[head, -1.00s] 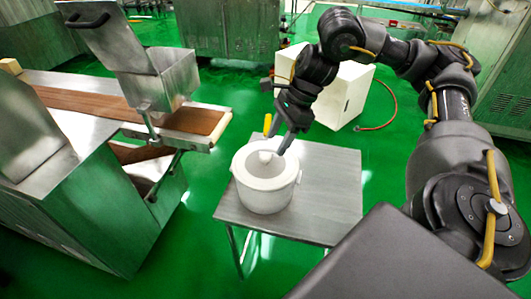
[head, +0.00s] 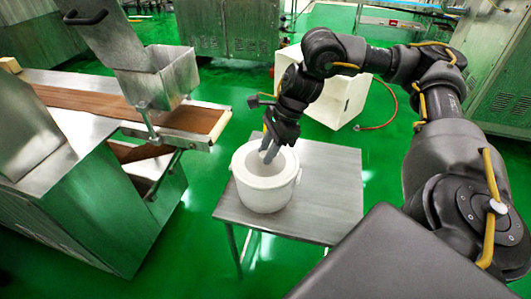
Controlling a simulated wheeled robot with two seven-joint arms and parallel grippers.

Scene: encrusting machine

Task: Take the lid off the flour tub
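The white flour tub (head: 264,196) stands upright on a small metal table. Its top shows a broad white rim around a recessed pale middle, and I cannot make out a separate lid. A thin yellow upright piece (head: 265,128) shows just above the tub, partly behind my gripper. My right gripper (head: 268,153) points down over the tub's middle, its grey fingertips inside the outline of the rim. The fingers look close together, and whether they hold anything is hidden. My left gripper is not in view.
The small metal table (head: 330,196) has bare room right of the tub. A conveyor machine (head: 190,120) with a metal hopper (head: 172,80) stands to the left. A white box (head: 340,100) and a red hose (head: 388,112) are on the green floor behind.

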